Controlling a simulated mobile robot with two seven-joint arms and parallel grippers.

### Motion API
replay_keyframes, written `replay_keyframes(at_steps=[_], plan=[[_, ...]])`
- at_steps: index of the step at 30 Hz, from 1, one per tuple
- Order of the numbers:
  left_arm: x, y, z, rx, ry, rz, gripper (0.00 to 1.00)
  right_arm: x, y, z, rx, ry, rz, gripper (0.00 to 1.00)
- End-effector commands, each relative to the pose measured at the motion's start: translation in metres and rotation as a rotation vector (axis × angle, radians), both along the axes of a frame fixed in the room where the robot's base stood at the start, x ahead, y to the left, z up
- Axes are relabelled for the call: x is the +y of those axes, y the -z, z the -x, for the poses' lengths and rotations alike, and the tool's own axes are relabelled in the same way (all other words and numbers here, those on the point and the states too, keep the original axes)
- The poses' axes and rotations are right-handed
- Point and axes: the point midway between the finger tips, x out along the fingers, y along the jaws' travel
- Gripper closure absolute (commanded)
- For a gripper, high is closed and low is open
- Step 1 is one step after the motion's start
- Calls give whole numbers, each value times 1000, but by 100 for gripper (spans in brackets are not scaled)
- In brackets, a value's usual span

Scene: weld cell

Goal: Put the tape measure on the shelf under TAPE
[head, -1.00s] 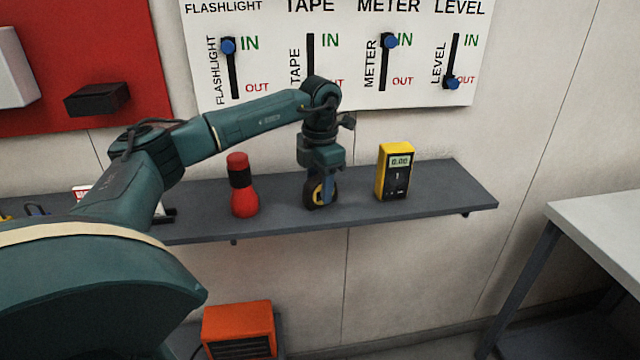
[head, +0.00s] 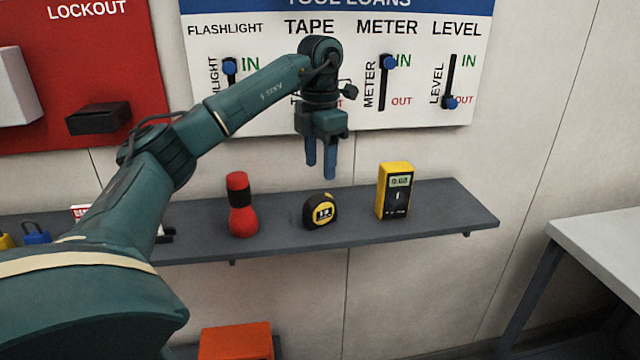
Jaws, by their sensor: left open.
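The tape measure (head: 320,211), black with a yellow face, stands on the grey shelf (head: 450,208) between the red flashlight and the yellow meter, below the TAPE column of the board. My left gripper (head: 321,172) is open and empty, fingers pointing down, a little above the tape measure and apart from it. The TAPE label (head: 309,27) shows at the top of the white board (head: 430,118). My left arm hides most of the TAPE slider. My right gripper is not in view.
The red flashlight (head: 241,208) stands left of the tape measure and the yellow meter (head: 395,190) right of it. A red lockout board (head: 90,50) hangs at the left. An orange box (head: 236,342) is below the shelf. A pale table (head: 600,240) stands at the right.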

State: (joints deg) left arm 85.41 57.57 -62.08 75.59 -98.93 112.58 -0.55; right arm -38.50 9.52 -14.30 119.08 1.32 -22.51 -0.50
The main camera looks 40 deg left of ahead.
Motion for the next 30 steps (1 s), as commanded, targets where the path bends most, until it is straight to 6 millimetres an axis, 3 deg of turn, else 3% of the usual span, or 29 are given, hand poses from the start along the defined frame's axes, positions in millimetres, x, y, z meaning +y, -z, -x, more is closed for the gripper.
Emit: replay_keyframes(at_steps=[3,8,11,13,17,21,24,27,30], plan=[[-1,-13,-1,-2,1,1,49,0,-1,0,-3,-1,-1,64],[-1,-18,0,-1,1,1,49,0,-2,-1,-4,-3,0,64],[-11,-9,-4,-2,25,25,49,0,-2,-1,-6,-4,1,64],[-34,8,-10,-10,72,78,49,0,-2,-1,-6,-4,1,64],[-112,60,-20,-29,193,293,49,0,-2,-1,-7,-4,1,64],[-223,110,-6,-40,263,667,49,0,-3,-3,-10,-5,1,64],[-291,126,14,-31,227,951,49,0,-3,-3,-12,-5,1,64],[-344,128,35,-8,114,1235,49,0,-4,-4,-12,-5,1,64],[-377,124,49,25,-74,1496,49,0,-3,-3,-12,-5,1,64]])
